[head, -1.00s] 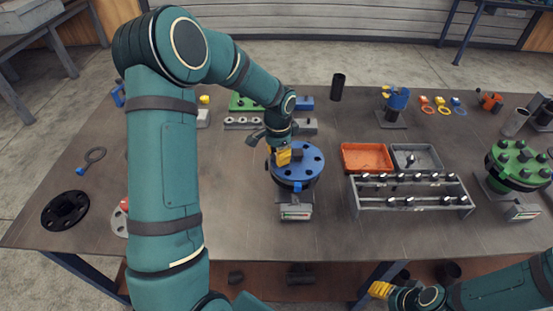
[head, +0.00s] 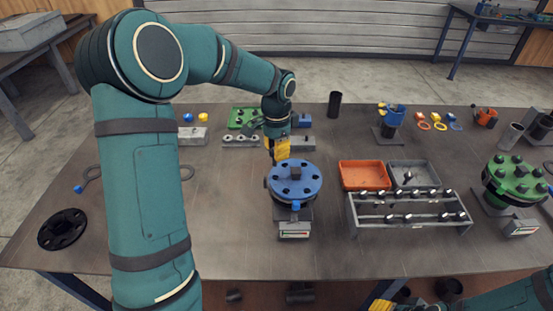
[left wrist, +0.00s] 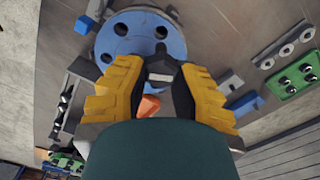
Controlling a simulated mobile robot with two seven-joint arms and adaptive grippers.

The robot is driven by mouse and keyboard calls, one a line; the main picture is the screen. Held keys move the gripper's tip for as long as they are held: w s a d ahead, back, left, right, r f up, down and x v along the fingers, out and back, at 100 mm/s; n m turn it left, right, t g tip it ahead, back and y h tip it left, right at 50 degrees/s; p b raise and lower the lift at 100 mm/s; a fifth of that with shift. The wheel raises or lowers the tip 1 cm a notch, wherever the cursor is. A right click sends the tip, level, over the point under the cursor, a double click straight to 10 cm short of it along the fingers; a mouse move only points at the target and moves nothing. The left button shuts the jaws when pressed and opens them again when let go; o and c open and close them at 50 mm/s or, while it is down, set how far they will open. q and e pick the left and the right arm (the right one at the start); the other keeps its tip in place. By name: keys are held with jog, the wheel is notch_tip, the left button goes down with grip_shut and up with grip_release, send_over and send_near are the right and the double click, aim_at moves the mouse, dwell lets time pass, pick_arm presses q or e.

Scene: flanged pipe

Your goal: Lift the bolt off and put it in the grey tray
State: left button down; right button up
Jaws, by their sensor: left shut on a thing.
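The blue flange (head: 308,184) with dark round holes stands on its pipe mount at mid-table; it also shows in the left wrist view (left wrist: 118,44). A dark block sits at its centre. My left gripper (head: 281,150) is above its far edge. In the left wrist view its yellow fingers (left wrist: 161,78) are shut on a small grey bolt (left wrist: 160,75), mostly hidden between them. The grey tray (head: 428,182) is right of the flange, with one dark bolt inside. My right gripper (head: 380,305) is cut off at the bottom edge; its opening is unclear.
An orange tray (head: 352,178) adjoins the grey tray's left side. A grey rack (head: 405,221) of several bolts stands in front of both. A green flange (head: 517,178) is at far right, a black ring (head: 62,230) at front left. The table's front left area is mostly bare.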

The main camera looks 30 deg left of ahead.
pick_arm(q)
jog(key=shift+r, duration=0.3)
jog(key=shift+r+p, duration=2)
jog(key=shift+r, duration=0.5)
jog(key=shift+f, duration=0.1)
